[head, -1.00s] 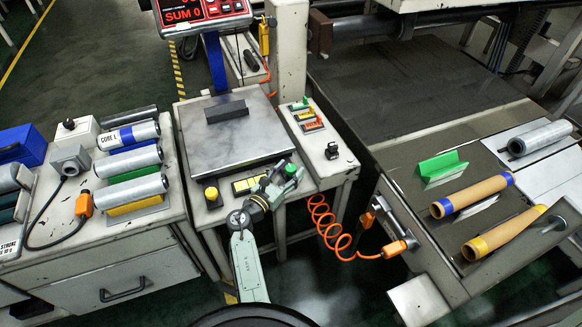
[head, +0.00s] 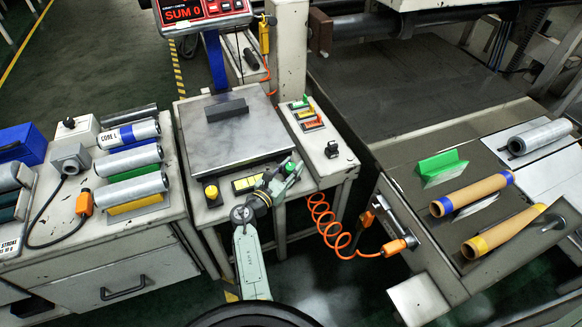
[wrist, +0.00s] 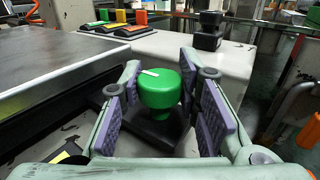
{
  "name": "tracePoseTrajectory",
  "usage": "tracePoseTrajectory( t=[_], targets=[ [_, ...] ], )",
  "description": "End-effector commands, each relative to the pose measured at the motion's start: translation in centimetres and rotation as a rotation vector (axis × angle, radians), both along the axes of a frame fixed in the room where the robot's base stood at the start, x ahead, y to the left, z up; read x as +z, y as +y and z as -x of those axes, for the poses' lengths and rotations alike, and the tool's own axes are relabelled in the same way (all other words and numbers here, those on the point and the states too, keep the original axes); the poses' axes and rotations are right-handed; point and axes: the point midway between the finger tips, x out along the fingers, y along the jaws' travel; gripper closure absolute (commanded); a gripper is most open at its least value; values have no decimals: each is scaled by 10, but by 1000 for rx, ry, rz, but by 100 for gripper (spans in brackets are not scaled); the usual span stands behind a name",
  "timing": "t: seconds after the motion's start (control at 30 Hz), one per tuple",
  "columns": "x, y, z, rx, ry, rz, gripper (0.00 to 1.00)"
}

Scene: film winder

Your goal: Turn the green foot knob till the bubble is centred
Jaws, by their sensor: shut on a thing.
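The green foot knob (wrist: 160,88) stands upright in the wrist view, with a white mark on its top pointing to the upper left. In the head view the knob (head: 289,166) is at the right front corner of the scale plate. My gripper (wrist: 165,105) has its purple pads on both sides of the knob and is shut on it. It also shows in the head view (head: 282,178), reaching in from the front. A yellow-and-black piece (head: 246,183) lies at the plate's front edge, partly behind my gripper; I cannot make out a bubble.
A yellow knob (head: 211,192) stands at the plate's left front corner. A dark block (head: 227,110) rests on the scale plate (head: 250,145). Right of the knob are a small black switch (head: 332,150) and a coiled orange cable (head: 322,222).

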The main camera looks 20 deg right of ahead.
Motion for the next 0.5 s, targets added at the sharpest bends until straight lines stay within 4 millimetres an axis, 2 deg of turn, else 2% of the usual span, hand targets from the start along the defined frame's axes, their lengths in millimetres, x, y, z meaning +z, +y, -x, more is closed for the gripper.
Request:
tracePoseTrajectory(
  t=[0.2,0.5],
  targets=[
    [0,0,0,0,0,0,98],
    [0,-1,1,42,0,0,98]
  ],
)
